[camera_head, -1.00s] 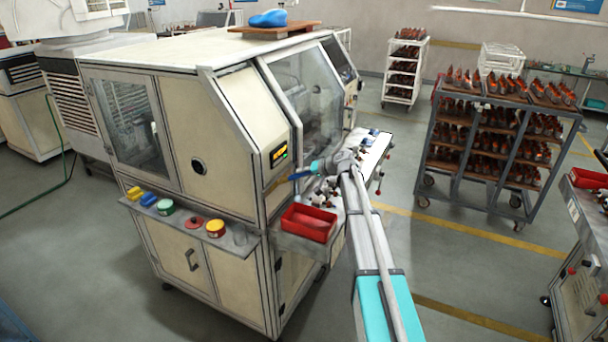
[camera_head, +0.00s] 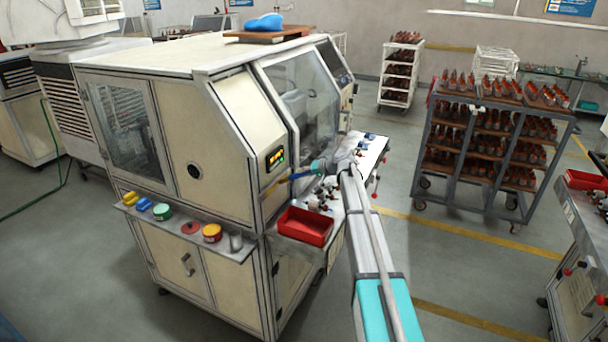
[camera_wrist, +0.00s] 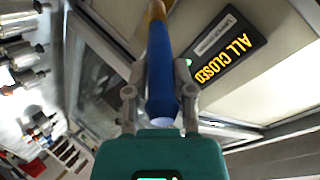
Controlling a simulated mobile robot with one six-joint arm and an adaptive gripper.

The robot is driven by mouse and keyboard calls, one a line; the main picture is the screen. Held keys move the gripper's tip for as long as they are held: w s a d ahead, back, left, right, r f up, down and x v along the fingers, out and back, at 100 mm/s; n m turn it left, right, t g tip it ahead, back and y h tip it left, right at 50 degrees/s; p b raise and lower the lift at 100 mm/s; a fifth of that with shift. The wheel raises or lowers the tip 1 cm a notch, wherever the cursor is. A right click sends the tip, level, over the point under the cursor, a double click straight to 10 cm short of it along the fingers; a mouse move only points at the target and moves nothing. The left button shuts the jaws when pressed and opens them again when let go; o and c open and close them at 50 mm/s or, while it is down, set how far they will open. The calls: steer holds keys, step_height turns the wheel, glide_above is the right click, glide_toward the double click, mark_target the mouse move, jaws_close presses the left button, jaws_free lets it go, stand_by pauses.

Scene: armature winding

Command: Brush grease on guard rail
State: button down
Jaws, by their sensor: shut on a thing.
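My gripper (camera_head: 318,167) is shut on the blue handle of a brush (camera_wrist: 160,70). In the head view the brush (camera_head: 300,176) points left toward the machine front, below the lit display. In the wrist view its tan end reaches the top edge, so the tip is out of view. Whether the tip touches the machine, I cannot tell. The guard door (camera_head: 301,95) is a framed glass panel and looks closed. Its frame (camera_wrist: 95,75) runs left of the brush in the wrist view. I cannot make out a separate guard rail or grease on it.
The display (camera_wrist: 228,55) reads "ALL CLOSED". A red bin (camera_head: 305,226) and small parts sit on the front ledge under my arm. A loaded rack (camera_head: 490,150) stands right.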

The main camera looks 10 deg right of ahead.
steer(key=shift+w, duration=0.1)
steer(key=shift+w+d, duration=1)
steer(key=shift+w, duration=0.35)
steer(key=shift+w+d, duration=0.95)
steer(key=shift+w, duration=0.3)
steer(key=shift+w+d, duration=1.1)
steer(key=shift+w, duration=0.1)
steer(key=shift+a, duration=0.1)
